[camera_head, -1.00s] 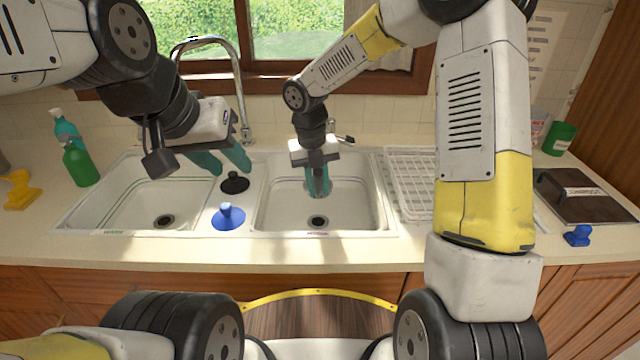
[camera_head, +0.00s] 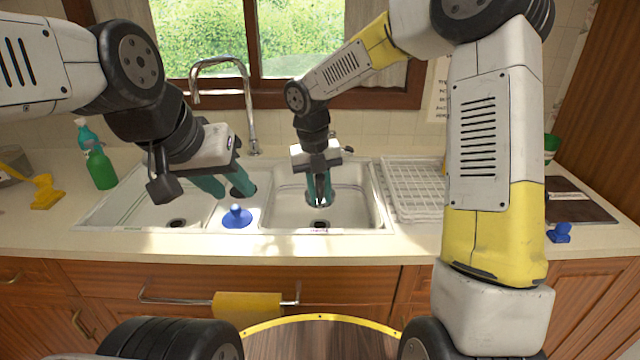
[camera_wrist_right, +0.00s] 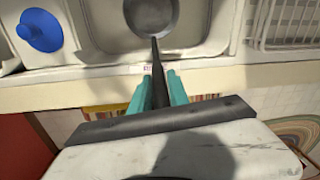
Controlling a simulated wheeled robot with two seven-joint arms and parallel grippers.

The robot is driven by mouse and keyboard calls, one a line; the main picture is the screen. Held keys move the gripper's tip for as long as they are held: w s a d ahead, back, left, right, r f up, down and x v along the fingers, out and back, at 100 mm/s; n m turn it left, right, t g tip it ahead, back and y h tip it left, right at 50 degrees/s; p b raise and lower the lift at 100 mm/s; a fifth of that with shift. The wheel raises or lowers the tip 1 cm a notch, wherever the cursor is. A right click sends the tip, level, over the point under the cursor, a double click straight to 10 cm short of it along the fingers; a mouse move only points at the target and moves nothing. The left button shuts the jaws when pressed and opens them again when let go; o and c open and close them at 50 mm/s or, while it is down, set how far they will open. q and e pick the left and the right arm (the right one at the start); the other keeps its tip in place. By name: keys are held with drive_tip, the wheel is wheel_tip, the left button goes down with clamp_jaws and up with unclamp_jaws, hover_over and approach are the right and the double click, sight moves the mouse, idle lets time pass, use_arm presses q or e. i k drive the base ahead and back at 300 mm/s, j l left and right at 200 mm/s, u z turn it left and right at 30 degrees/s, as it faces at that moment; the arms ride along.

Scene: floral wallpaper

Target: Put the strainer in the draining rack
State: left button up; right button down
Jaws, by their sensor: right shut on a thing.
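The strainer (camera_wrist_right: 153,14) shows in the right wrist view as a round grey bowl with a long dark handle. My right gripper (camera_head: 319,198) is shut on that handle over the right sink basin. The teal fingertips also show around the handle in the right wrist view (camera_wrist_right: 161,80). In the head view the gripper mostly hides the strainer. The white wire draining rack (camera_head: 408,192) stands on the counter right of the basin, partly behind my right arm. It also shows in the right wrist view (camera_wrist_right: 286,24). My left gripper (camera_head: 228,186) is open and empty above the sink's middle ledge.
A blue plunger-shaped stopper (camera_head: 237,216) sits between the basins. The tap (camera_head: 250,110) rises behind the sink. Green bottles (camera_head: 100,168) and a yellow object (camera_head: 45,191) stand at left. A dark board (camera_head: 580,203) and a small blue object (camera_head: 560,233) lie at right.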

sight(424, 197)
drive_tip(key=k, duration=1.2)
